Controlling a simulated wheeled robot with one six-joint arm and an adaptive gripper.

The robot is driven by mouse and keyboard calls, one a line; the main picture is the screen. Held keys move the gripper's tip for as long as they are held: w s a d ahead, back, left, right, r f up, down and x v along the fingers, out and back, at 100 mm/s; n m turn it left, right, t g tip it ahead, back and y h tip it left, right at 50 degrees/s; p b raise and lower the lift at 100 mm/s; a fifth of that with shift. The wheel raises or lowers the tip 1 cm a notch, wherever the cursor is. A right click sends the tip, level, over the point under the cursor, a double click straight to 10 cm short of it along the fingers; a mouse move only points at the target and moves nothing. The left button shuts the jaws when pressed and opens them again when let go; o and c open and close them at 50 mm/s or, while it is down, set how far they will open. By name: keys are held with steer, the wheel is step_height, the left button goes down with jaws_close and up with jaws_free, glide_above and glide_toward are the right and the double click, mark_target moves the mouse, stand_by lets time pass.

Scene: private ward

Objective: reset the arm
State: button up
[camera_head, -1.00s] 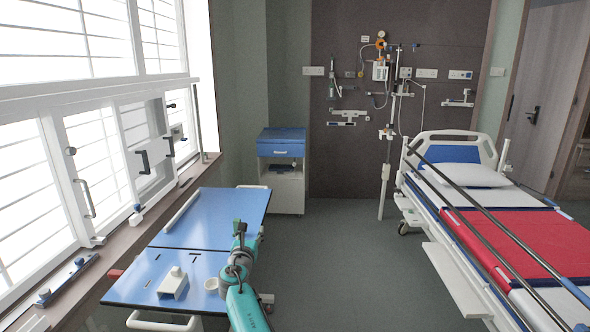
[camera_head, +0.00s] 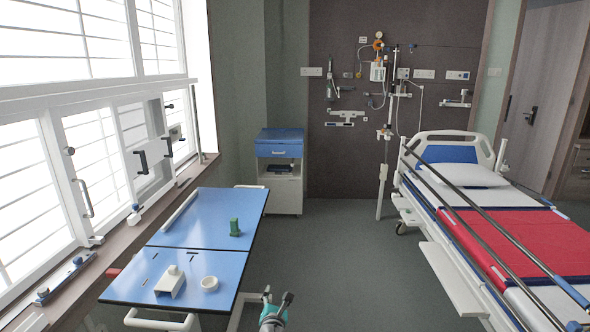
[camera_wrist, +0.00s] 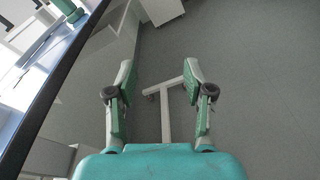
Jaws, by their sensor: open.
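My gripper (camera_head: 278,298) is low at the bottom middle of the head view, beside the right edge of the blue-topped table (camera_head: 225,268) and apart from it. In the wrist view my gripper (camera_wrist: 159,78) has its two green-grey fingers spread wide, with only floor and a white table leg behind the gap. A small green object (camera_head: 235,228) stands upright on the table near its right edge. A green object also shows at the top left of the wrist view (camera_wrist: 66,8).
The table also bears a white ring-shaped item (camera_head: 209,283), a white holder (camera_head: 168,285) and a long white bar (camera_head: 180,212). A bed (camera_head: 470,185) with dark rails is at right. A blue-topped cabinet (camera_head: 280,150) stands behind. Grey floor (camera_head: 340,245) between is clear.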

steer(key=s+d+f+m+g+y, duration=0.1)
steer(key=s+d+f+m, duration=0.4)
steer(key=s+f, duration=0.4)
steer(key=s+d+f+m+g, duration=0.1)
steer(key=s+d+f+m, duration=0.1)
steer(key=s+d+f, duration=0.7)
steer(key=s+d+m, duration=0.2)
steer(key=s+m, duration=0.1)
steer(key=s, duration=0.8)
steer(key=s+d+m, duration=0.2)
steer(key=s+m, duration=0.2)
steer(key=s, duration=0.7)
steer(key=s+d+r+m, duration=0.3)
steer(key=s+r+m, duration=0.4)
steer(key=s, duration=0.6)
steer(key=s+d+r+m, duration=0.2)
steer(key=s+r+m, duration=0.45)
steer(key=s, duration=0.65)
steer(key=s+r+m, duration=0.1)
steer(key=s+r, duration=0.1)
steer(key=r, duration=0.3)
steer(key=s+d+r+m+h, duration=0.1)
steer(key=s+r+m, duration=0.1)
steer(key=r, duration=0.4)
steer(key=shift+s+d+t, duration=0.3)
steer(key=shift+s, duration=0.25)
steer(key=shift+r, duration=0.1)
